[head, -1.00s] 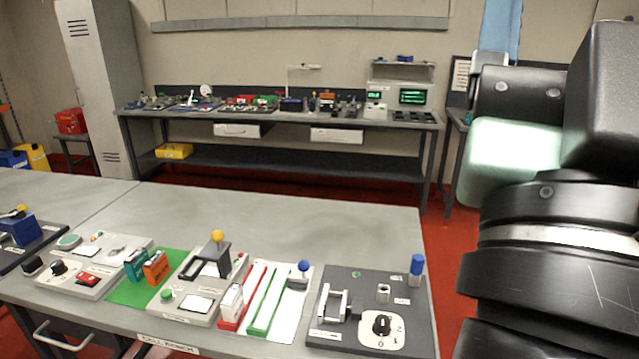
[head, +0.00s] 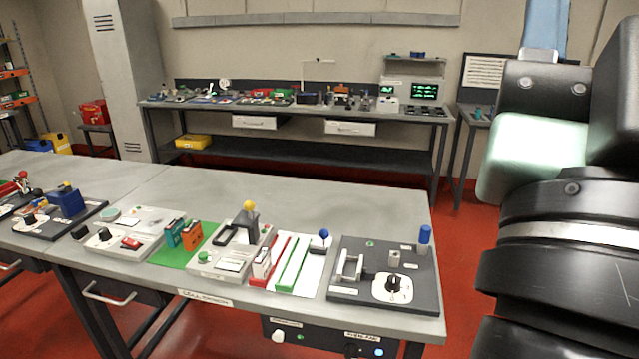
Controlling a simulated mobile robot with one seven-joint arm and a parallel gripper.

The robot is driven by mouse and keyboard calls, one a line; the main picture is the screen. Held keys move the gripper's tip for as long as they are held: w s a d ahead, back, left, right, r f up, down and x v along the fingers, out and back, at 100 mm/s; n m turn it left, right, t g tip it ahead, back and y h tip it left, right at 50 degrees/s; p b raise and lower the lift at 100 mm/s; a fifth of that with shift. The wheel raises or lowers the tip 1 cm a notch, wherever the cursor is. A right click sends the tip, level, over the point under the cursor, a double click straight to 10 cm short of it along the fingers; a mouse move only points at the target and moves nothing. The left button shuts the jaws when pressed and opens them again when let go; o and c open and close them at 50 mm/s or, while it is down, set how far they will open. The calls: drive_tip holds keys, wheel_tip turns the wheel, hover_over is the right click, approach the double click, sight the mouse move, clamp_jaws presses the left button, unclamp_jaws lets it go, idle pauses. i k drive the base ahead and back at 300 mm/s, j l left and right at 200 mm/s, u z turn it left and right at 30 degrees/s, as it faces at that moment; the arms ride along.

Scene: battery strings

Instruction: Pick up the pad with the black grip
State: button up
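I cannot clearly pick out a pad with a black grip at this size. Left of the mat, a grey panel (head: 237,266) bears a dark block with a yellow ball (head: 249,206).
A green mat (head: 180,255) with teal and orange blocks lies left on the near bench. The bench's back half is bare. A cluttered long bench (head: 300,105) stands at the wall. Red floor (head: 465,245) is open right of the near bench.

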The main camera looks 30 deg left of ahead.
sight(79, 234)
drive_tip(key=k+u, duration=0.1)
drive_tip(key=u, duration=0.6)
drive_tip(key=k+u, duration=0.15)
drive_tip(key=u, duration=1.2)
